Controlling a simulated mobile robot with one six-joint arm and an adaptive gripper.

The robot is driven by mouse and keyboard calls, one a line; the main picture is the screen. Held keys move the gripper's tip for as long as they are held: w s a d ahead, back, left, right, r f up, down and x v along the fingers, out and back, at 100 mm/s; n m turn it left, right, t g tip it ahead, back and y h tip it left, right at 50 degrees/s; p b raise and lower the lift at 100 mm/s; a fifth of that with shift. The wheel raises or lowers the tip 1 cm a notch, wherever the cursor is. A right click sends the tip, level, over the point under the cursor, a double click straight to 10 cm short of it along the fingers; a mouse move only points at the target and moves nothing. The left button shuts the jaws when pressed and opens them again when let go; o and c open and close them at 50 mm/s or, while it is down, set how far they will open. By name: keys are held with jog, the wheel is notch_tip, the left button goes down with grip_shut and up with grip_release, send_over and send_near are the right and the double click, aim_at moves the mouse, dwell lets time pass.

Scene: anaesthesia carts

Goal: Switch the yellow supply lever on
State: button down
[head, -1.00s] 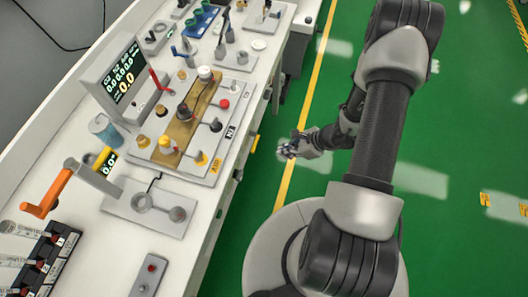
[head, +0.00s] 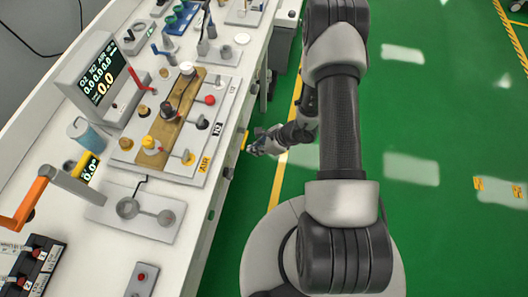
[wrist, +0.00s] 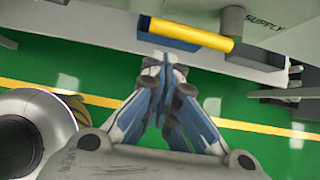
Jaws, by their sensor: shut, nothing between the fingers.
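The yellow supply lever (wrist: 190,34) is a bar near the top of the wrist view.
The cart top (head: 215,190) carries a gas panel with several knobs (head: 165,130), a display (head: 103,85) and an orange-handled lever (head: 33,198). Green floor (head: 420,120) with a yellow line lies open to the right of the cart.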

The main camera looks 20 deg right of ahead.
jog(key=shift+w+a+r, duration=0.15)
jog(key=shift+a+r, duration=0.2)
jog(key=shift+r, duration=0.3)
